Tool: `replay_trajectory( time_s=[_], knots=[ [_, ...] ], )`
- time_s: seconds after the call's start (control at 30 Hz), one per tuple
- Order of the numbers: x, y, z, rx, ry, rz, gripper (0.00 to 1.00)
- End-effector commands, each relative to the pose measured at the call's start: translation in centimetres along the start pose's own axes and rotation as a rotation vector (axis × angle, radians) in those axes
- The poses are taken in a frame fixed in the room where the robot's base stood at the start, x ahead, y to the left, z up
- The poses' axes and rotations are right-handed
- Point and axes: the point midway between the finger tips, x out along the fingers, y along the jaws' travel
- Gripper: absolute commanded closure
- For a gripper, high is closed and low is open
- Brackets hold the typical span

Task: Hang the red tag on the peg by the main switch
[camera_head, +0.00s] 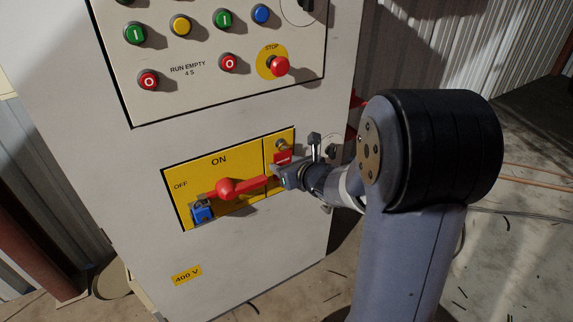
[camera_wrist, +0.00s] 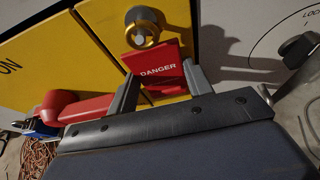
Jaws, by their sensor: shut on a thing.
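The red tag (camera_wrist: 166,60), lettered DANGER, is between the two fingers of my gripper (camera_wrist: 157,86) in the wrist view. The gripper is shut on its lower part. The main switch's red handle (camera_head: 225,188) lies left of my gripper on the yellow plate (camera_head: 185,180).
A blue padlock (camera_head: 203,213) hangs at the yellow plate's lower left. Push buttons and a red stop button (camera_head: 280,66) sit on the panel above. A grey rotary knob (camera_wrist: 298,47) is right of the tag in the wrist view. Cable scraps (camera_wrist: 40,155) lie at lower left.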

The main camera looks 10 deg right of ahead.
Motion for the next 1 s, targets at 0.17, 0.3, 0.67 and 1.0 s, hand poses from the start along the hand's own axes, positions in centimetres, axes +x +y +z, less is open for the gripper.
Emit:
replay_trajectory(
  time_s=[0.17, 0.3, 0.67, 1.0],
  knots=[
    [0.0, 0.0, 0.0, 0.0, 0.0, 0.0, 0.43],
    [0.0, 0.0, 0.0, 0.0, 0.0, 0.0, 0.32],
    [-0.3, 0.0, 0.0, 0.001, 0.0, -0.001, 0.26],
    [-5.7, -0.1, 0.3, 0.001, -0.001, -0.004, 0.26]
  ],
)
